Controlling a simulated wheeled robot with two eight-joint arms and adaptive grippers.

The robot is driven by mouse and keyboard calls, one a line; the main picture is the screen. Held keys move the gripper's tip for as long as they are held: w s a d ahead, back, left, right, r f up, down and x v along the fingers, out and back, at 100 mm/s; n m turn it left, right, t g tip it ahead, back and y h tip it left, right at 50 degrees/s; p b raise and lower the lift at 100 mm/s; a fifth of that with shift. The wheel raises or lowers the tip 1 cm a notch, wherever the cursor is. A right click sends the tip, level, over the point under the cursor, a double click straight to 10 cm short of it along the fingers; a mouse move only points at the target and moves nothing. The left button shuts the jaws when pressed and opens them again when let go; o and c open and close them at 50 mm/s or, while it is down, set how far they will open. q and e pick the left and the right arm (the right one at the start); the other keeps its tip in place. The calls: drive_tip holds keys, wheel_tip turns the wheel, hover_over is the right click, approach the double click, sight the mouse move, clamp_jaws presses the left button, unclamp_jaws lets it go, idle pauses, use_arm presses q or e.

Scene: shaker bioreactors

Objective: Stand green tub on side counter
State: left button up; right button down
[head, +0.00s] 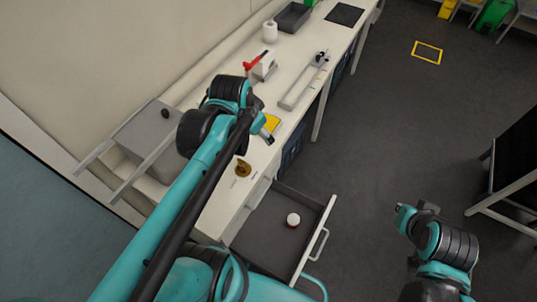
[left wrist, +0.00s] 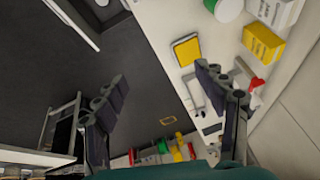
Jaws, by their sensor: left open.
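A round tub with a green rim (left wrist: 228,8) stands on the white counter at the top edge of the left wrist view, partly cut off. I cannot pick it out in the head view, where my left arm covers part of the counter (head: 218,215). My left gripper (head: 264,124) is above the counter by a yellow pad; its fingers (left wrist: 165,98) are spread wide with nothing between them. My right arm's end (head: 405,216) is over the floor at lower right; its jaws are not clear.
An open drawer (head: 262,225) holds a small white-topped jar (head: 293,219). The counter carries a yellow pad (head: 271,123), a red-handled device (head: 264,66), a metal frame (head: 303,82) and a grey tray (head: 293,17). A black table (head: 519,160) stands right; floor between is clear.

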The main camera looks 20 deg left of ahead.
use_arm(q)
drive_tip(key=s+d+f+n+t, duration=0.1)
drive_tip(key=s+d+n+t, duration=0.1)
drive_tip(key=s+d, duration=0.3)
drive_tip(key=shift+s+d+f+n, duration=0.25)
drive_tip(key=shift+d+f+n, duration=0.15)
drive_tip(key=shift+d+n, duration=0.35)
